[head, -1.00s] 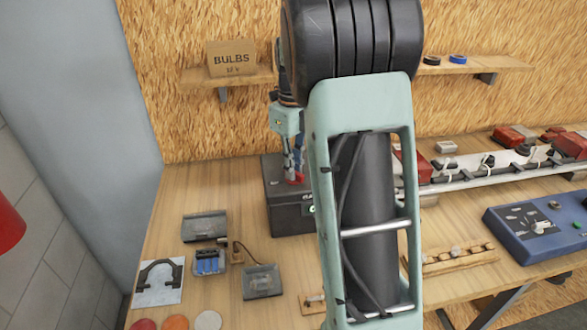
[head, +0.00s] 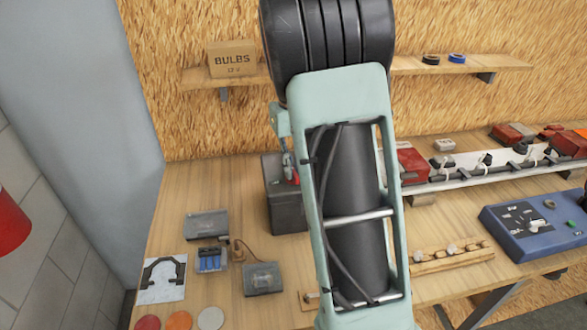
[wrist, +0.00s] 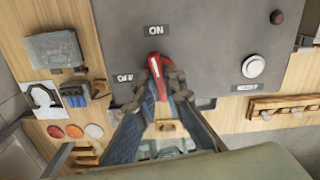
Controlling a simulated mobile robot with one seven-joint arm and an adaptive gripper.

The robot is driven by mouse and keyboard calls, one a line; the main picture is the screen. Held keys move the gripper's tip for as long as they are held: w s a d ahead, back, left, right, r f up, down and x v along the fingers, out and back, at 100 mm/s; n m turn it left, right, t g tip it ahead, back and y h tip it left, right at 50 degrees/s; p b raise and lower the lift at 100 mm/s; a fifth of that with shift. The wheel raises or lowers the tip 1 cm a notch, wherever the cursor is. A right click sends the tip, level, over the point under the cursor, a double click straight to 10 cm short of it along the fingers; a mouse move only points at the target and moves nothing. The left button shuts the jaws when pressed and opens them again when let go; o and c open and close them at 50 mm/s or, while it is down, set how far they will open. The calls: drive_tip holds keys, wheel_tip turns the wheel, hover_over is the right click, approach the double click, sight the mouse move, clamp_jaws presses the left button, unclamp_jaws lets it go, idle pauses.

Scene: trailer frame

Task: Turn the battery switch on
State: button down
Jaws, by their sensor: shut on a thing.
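The battery switch is a red lever (wrist: 155,64) on the grey top of a dark box (wrist: 205,40). An ON label (wrist: 155,30) lies above the lever and an OFF label (wrist: 124,78) to its left. The lever's visible end points up toward ON, tilted slightly left. My gripper (wrist: 160,92) is shut on the lever, with one finger on each side hiding its lower part. In the head view the box (head: 287,210) stands on the bench, partly behind my arm, and a bit of red shows by my gripper (head: 289,170).
A white round button (wrist: 254,67) and a dark red knob (wrist: 277,17) sit on the box to the right. Small trays, a blue battery pack (head: 210,260) and coloured discs (head: 179,320) lie at left. A blue panel (head: 530,230) stands at right.

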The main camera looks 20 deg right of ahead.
drive_tip(key=shift+r+m+p, duration=0.1)
drive_tip(key=shift+m+p, duration=0.95)
drive_tip(key=shift+m, duration=0.15)
drive_tip(key=c, duration=1.9)
unclamp_jaws()
drive_tip(key=shift+c, duration=0.2)
drive_tip(key=shift+r+p, duration=1)
drive_tip(key=shift+r, duration=1.9)
